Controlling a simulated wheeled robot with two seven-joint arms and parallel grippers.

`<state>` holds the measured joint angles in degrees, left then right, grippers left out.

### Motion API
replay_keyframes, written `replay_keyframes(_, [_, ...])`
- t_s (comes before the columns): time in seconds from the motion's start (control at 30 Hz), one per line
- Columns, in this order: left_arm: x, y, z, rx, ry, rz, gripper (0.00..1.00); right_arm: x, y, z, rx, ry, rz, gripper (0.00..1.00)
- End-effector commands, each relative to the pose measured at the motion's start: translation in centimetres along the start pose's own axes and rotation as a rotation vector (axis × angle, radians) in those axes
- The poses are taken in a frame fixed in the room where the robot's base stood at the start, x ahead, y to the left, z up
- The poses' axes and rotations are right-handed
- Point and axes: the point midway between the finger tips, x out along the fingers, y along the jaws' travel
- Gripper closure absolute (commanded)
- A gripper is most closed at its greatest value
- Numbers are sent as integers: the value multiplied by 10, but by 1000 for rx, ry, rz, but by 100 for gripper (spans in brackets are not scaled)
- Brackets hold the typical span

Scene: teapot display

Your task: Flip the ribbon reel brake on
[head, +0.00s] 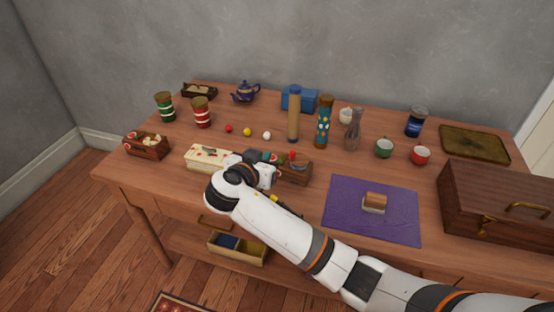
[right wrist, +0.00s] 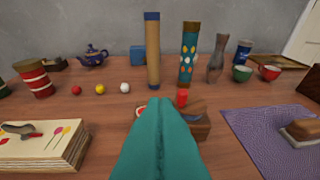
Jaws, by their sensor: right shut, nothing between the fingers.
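The ribbon reel appears to be the small brown wooden piece (head: 296,174) with a red-tipped lever (head: 292,156), right of the book in the head view. In the right wrist view its wooden body (right wrist: 198,122) and upright red lever (right wrist: 183,98) show just right of my fingertips. My right gripper (head: 268,157) is shut and empty, with its teal fingers (right wrist: 160,102) together, left of the lever. The fingers hide part of the reel in the wrist view, and I cannot tell whether they touch it. My left gripper is out of view.
A cream book (head: 205,158) lies left of the gripper. A tan cylinder (head: 293,115) and a patterned cylinder (head: 324,122) stand behind the reel. A purple mat (head: 345,226) with a small block (head: 375,201) lies to the right. Red, yellow and white balls sit behind the book.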

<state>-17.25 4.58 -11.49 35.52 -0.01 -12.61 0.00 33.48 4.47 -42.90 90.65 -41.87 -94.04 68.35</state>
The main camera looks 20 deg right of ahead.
Motion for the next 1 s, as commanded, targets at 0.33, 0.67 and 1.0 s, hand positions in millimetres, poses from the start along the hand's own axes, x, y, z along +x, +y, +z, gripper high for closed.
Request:
replay_keyframes(0.33, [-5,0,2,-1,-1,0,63,70,-2,3,-2,-3,-6,100])
replay_keyframes(0.67, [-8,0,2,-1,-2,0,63,99,-1,-29,-4,0,-2,100])
replay_keyframes(1.0, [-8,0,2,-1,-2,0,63,101,-1,-39,-1,0,0,100])
